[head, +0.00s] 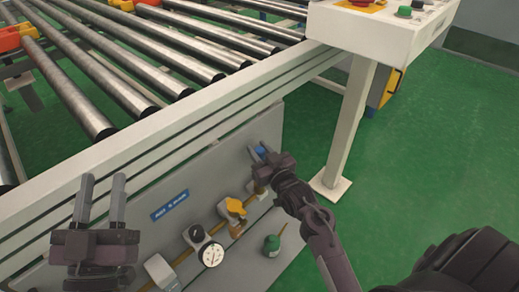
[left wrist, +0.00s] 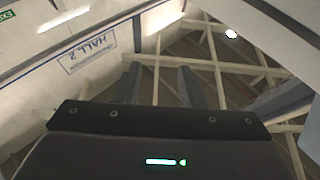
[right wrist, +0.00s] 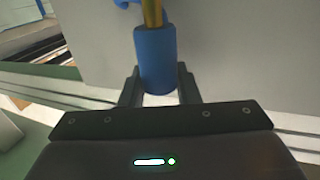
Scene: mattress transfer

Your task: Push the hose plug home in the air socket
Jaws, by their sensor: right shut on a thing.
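My right gripper (head: 262,150) is at the grey panel, right of the yellow valve. It is shut on a blue cylindrical plug (right wrist: 155,60), which sits between its two fingers in the right wrist view. A brass stem (right wrist: 152,13) runs from the far end of the plug. A blue piece shows beside the stem at the top edge. Brass fittings (head: 260,188) show just below the gripper in the head view. I cannot tell how the plug and socket meet. My left gripper (head: 101,187) is open and empty, fingers upward, at the lower left; its spread fingers show in the left wrist view (left wrist: 160,85).
The panel (head: 175,180) carries a blue label, a yellow valve (head: 235,207), a white gauge (head: 211,254) and a black knob. A green-capped item (head: 271,245) is low on it. The roller conveyor (head: 150,60) lies above. A control box (head: 385,25) is at upper right.

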